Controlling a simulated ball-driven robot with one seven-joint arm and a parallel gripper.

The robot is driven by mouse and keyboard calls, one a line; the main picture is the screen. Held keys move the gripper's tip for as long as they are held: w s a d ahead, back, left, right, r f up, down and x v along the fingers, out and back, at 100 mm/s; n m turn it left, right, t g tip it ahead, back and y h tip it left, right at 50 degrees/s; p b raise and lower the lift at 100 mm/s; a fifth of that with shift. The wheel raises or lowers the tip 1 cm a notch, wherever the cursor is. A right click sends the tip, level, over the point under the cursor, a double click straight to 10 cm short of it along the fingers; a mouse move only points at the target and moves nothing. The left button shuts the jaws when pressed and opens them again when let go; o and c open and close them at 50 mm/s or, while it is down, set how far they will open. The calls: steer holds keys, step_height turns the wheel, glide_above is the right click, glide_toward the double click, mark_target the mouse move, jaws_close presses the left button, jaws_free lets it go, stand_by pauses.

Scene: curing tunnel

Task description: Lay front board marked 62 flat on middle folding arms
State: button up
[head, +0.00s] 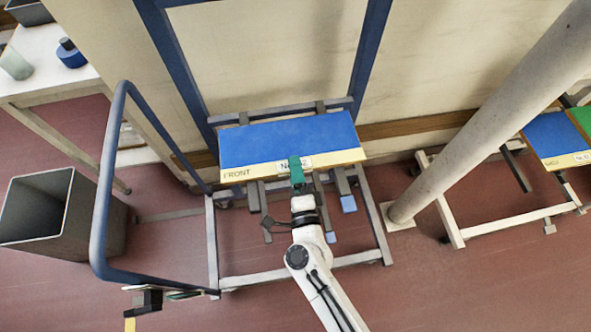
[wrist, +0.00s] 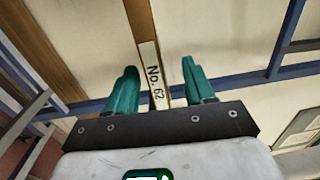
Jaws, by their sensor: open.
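The front board (head: 290,137) is blue with a pale yellow front strip lettered FRONT and a white label. In the wrist view the label (wrist: 153,75) reads No. 62. The board looks flat, lying across grey folding arms (head: 342,180) of the rack; I cannot tell which tier they belong to. My gripper (head: 297,165) is at the middle of the board's front edge. In the wrist view my gripper (wrist: 159,85) has its green fingers apart, with the labelled edge between them and gaps at both sides. The board hides most of the arms beneath it.
A blue tubular handle (head: 103,190) rises left of the rack, beside a grey bin (head: 62,215). A slanting pale column (head: 480,125) stands to the right. Beyond it, another rack carries a blue board (head: 553,135). A table (head: 45,65) is at upper left.

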steer(key=shift+f, duration=0.1)
steer(key=b+v, duration=0.1)
steer(key=v, duration=0.9)
steer(key=shift+s, duration=0.35)
stand_by(0.5)
